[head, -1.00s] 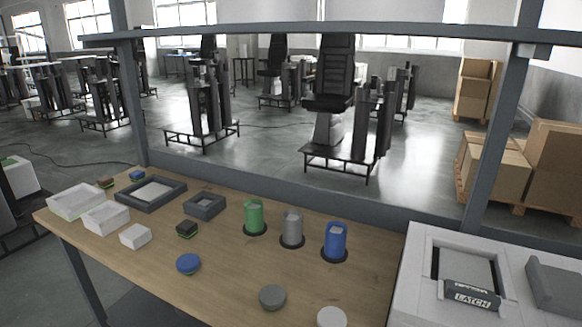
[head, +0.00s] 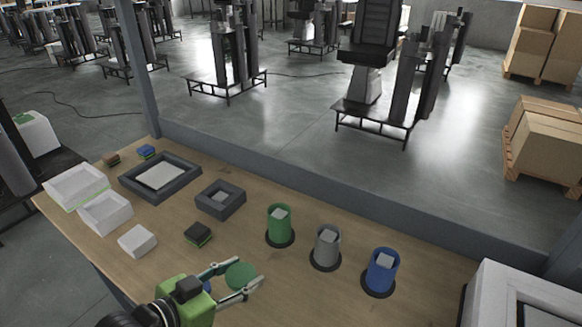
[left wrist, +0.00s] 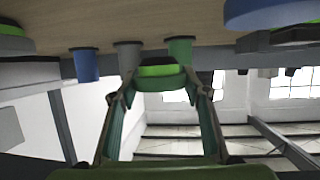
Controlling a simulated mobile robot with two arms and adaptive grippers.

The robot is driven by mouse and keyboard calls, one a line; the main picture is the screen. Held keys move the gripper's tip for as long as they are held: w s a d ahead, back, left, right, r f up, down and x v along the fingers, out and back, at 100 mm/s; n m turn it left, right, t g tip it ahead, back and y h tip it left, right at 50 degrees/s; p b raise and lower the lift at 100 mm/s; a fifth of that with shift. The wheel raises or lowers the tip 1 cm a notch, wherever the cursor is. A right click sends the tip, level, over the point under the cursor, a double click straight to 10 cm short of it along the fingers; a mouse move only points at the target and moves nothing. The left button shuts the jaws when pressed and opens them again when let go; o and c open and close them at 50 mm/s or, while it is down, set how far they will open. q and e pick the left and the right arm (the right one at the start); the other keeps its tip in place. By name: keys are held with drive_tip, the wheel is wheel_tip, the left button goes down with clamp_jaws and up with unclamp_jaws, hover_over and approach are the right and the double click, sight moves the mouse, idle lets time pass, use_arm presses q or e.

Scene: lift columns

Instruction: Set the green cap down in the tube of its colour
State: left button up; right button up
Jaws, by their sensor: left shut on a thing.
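My left gripper (head: 245,275) is shut on the green cap (head: 240,276), a round disc between its fingertips, above the front part of the table. The cap also shows between the fingers in the left wrist view (left wrist: 160,77). The green tube (head: 279,228) stands upright on a dark round base, behind and right of the cap in the head view, apart from it. Its mouth is uncovered, with something pale inside. The green tube also shows in the left wrist view (left wrist: 180,51). My right gripper is not in view.
The grey tube (head: 326,250) and blue tube (head: 381,275) stand right of the green one. A blue cap (head: 206,287) is mostly hidden behind my gripper. Left are a dark block (head: 198,234), white boxes (head: 105,223), and dark trays (head: 187,188). A white case (head: 492,295) is at right.

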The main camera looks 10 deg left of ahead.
use_arm(q)
drive_tip(key=w+d+r+p, duration=0.3)
drive_tip(key=w, duration=0.4)
use_arm(e)
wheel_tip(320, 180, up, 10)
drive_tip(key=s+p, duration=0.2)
drive_tip(key=p, duration=0.4)
use_arm(q)
wheel_tip(320, 180, up, 7)
hover_over(279, 214)
wheel_tip(279, 214, down, 4)
drive_tip(key=b, duration=0.4)
drive_tip(key=shift+r+m+h, duration=0.1)
drive_tip(key=shift+m+h, duration=0.2)
drive_tip(key=shift+h, duration=0.1)
drive_tip(key=shift+f+b, duration=0.3)
drive_tip(key=shift+f, duration=0.25)
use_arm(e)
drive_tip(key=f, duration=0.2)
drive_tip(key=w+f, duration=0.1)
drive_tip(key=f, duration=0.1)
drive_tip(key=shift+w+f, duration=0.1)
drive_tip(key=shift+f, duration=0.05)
use_arm(q)
drive_tip(key=shift+p, duration=0.45)
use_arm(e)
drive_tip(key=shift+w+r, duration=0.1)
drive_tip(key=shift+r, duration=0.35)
